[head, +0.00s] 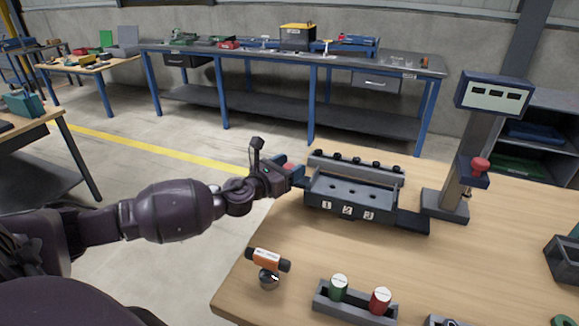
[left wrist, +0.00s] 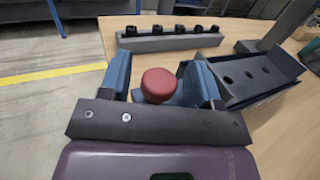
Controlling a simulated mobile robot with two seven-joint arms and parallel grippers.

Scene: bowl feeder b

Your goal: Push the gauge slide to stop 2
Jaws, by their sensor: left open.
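The gauge fixture (head: 352,196) is a dark rail on the wooden table, with labels 1, 2 and 3 on its front and a row of holes on top. It also shows at the right of the left wrist view (left wrist: 240,98). A red round knob (left wrist: 159,84), seemingly the slide's, sits between the blue fingers of my left gripper (left wrist: 161,72), at the fixture's left end. The fingers are apart; I cannot tell whether either touches the knob. My left gripper (head: 296,174) is low beside that end in the head view. My right gripper is not in view.
A grey bar with several black knobs (head: 355,166) lies behind the fixture. A post with a display (head: 494,95) stands to its right. An orange-black object (head: 268,260) and a tray with green and red cylinders (head: 355,302) are in front. Table between is clear.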

